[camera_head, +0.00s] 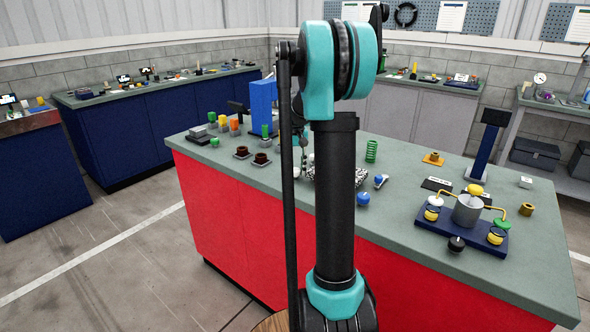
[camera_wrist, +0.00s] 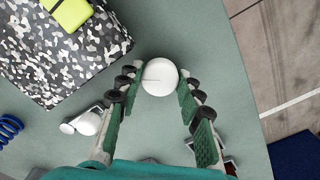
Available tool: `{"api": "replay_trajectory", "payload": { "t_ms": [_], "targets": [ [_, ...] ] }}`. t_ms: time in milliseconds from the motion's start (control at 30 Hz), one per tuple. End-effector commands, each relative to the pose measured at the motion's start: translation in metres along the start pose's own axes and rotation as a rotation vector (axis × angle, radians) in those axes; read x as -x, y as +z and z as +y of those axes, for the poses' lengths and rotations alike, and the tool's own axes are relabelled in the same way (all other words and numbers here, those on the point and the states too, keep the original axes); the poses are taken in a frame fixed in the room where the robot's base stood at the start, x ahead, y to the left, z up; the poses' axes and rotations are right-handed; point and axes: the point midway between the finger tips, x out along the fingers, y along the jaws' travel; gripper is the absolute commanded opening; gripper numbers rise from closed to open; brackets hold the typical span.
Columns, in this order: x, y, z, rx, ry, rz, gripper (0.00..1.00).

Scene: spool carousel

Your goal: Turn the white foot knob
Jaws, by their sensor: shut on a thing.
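The white foot knob (camera_wrist: 160,77) is a smooth round white knob with a thin dark line across it. In the wrist view it sits near the top middle, between my fingertips, close beside a black, white and grey speckled block (camera_wrist: 60,50). My gripper (camera_wrist: 161,84) has its green-padded fingers on either side of the knob and is shut on it. In the head view my own arm covers much of this area, and the speckled block (camera_head: 322,172) shows only in part behind it.
A yellow-green piece (camera_wrist: 70,12) lies on the speckled block. A white cylindrical part (camera_wrist: 84,122) and a blue spring (camera_wrist: 8,129) are at the left. The green-grey worktop (camera_head: 400,190) carries a blue-based fixture (camera_head: 440,225) at the right. The worktop edge is right of the knob.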

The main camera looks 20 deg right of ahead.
Motion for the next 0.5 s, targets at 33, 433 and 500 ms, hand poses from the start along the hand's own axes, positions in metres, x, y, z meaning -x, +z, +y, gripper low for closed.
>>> {"api": "replay_trajectory", "payload": {
  "t_ms": [33, 433, 500],
  "targets": [
    [0.0002, -0.0002, 0.0001, -0.016, 0.000, 0.000, 0.07],
    [0.0002, -0.0002, 0.0001, -0.063, 0.000, 0.001, 0.07],
    [0.0002, -0.0003, 0.0001, -0.062, 0.000, 0.001, 0.07]
  ]
}}
